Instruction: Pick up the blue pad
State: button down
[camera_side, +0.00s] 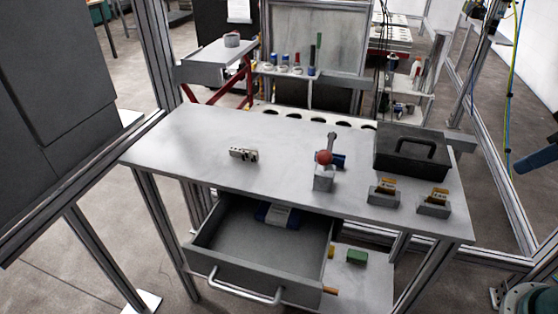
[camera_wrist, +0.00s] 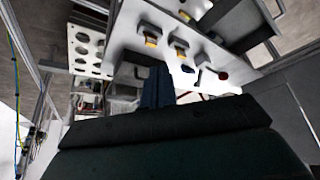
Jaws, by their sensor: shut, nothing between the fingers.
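The blue pad (camera_side: 263,214) lies inside the open drawer (camera_side: 225,262) under the table, toward its back. A pale wrapper or label covers part of it. I cannot make out the pad in the wrist view. My gripper (camera_side: 518,167) shows at the right edge of the side view as blue fingers, away from the table and far from the pad. In the wrist view the blue fingers (camera_wrist: 157,70) are together and empty, beyond the dark gripper body.
On the table (camera_side: 190,140) stand a dark toolbox (camera_side: 405,155), two holders with yellow pieces (camera_side: 384,192), a red-ball lever (camera_side: 324,157) and a small beige block (camera_side: 243,155). Metal posts frame the table. A green block (camera_side: 357,257) lies on the lower shelf.

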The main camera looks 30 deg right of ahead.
jog(key=c, duration=1.3)
grip_release()
jog(key=w+a+n+y, duration=0.15)
jog(key=w+n, duration=0.35)
jog(key=w, duration=1)
jog(key=w+a+f+n, duration=0.1)
jog(key=w+f, duration=0.1)
jog(key=w, duration=0.3)
jog(key=w+a+f+n, duration=0.1)
jog(key=w+f+n, duration=0.1)
jog(key=w+f, duration=0.1)
jog(key=w+a+f+n+g, duration=0.1)
jog(key=w+f, duration=0.1)
jog(key=w, duration=0.4)
jog(key=shift+w+a+f+y, duration=0.2)
jog(key=shift+w+a+y, duration=0.15)
jog(key=shift+a, duration=0.05)
